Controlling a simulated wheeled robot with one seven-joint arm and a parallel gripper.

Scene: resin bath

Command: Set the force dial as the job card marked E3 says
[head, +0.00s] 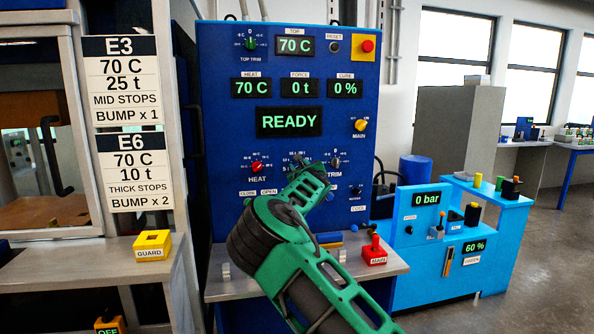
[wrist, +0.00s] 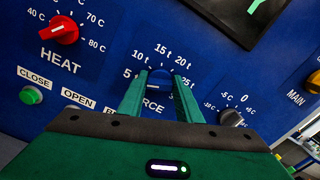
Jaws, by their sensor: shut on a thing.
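The job card marked E3 (head: 120,80) hangs at left in the head view and reads 70 C, 25 t, MID STOPS, BUMP x 1. The force display (head: 299,88) reads 0 t. In the wrist view my gripper (wrist: 161,80) is shut on the blue force dial (wrist: 159,97), with one finger on each side. Scale marks 5, 10, 15 t and 20 t show around it; part of the scale and the FORCE label are hidden by the fingers. In the head view my gripper (head: 300,162) covers the dial. The dial's pointer direction is not clear.
The red HEAT knob (wrist: 64,30) is left of the force dial, and the TRIM knob (wrist: 231,117) is right. Green CLOSE button (wrist: 31,95) is lower left. The E6 card (head: 133,172) hangs below E3. The main screen (head: 289,122) reads READY.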

